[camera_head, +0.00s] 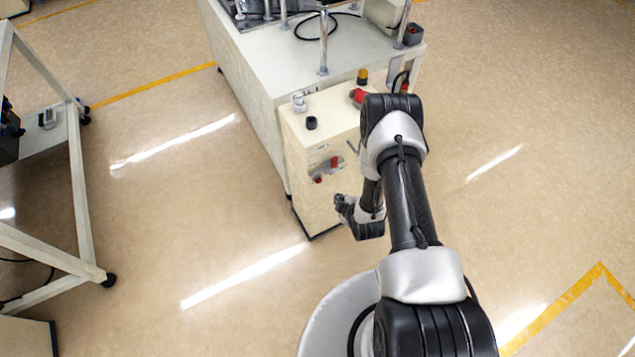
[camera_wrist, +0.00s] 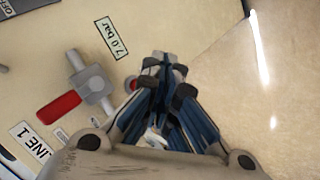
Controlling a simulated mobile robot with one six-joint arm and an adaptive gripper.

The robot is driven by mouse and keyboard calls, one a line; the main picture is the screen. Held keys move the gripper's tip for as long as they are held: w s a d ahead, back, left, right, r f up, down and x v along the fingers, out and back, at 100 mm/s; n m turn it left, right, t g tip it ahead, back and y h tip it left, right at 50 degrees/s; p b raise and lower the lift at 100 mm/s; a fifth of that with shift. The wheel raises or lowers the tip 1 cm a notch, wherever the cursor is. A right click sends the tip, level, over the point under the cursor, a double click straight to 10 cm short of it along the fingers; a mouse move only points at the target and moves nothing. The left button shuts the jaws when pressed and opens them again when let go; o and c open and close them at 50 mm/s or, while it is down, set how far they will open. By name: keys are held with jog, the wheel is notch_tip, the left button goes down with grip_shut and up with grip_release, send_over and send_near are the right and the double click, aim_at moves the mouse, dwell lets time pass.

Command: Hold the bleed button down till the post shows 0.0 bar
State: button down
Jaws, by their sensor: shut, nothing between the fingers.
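The cream post (camera_head: 300,165) stands at the end of the machine bench, and its face fills the left of the wrist view (camera_wrist: 60,65). Its readout (camera_wrist: 112,37) shows 7.0 bar. A small round red button (camera_wrist: 131,84), likely the bleed button, is on the face, partly hidden by my gripper's left finger. A grey valve (camera_wrist: 91,83) with a red lever is left of it. My gripper (camera_wrist: 166,78) is shut and empty, its fingertips just right of the button in the picture. Whether they touch the face cannot be told. My gripper also shows in the head view (camera_head: 343,203).
A LINE 1 label (camera_wrist: 32,143) is below the lever. The post's top carries a black knob (camera_head: 311,123) and a red part (camera_head: 358,96). A white-framed cart (camera_head: 75,180) stands at the left. The floor between cart and post is clear.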

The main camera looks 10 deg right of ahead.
aim_at(318, 181)
jog(key=s+f, duration=0.2)
jog(key=f, duration=0.1)
jog(key=shift+s+a+n, duration=0.25)
jog(key=shift+a+n, duration=0.05)
jog(key=shift+a, duration=0.1)
jog(key=w+a+b, duration=0.2)
jog(key=w+b, duration=0.1)
jog(key=w, duration=0.5)
jog(key=shift+w+a, duration=0.15)
jog(key=shift+a, duration=0.25)
jog(key=shift+w, duration=0.1)
dwell(1.0)
jog(key=shift+w+a, duration=0.1)
jog(key=shift+w, duration=0.2)
jog(key=shift+w+a+r+b, duration=0.1)
jog(key=shift+w+a+b, duration=0.1)
jog(key=shift+w+b, duration=0.35)
dwell(4.1)
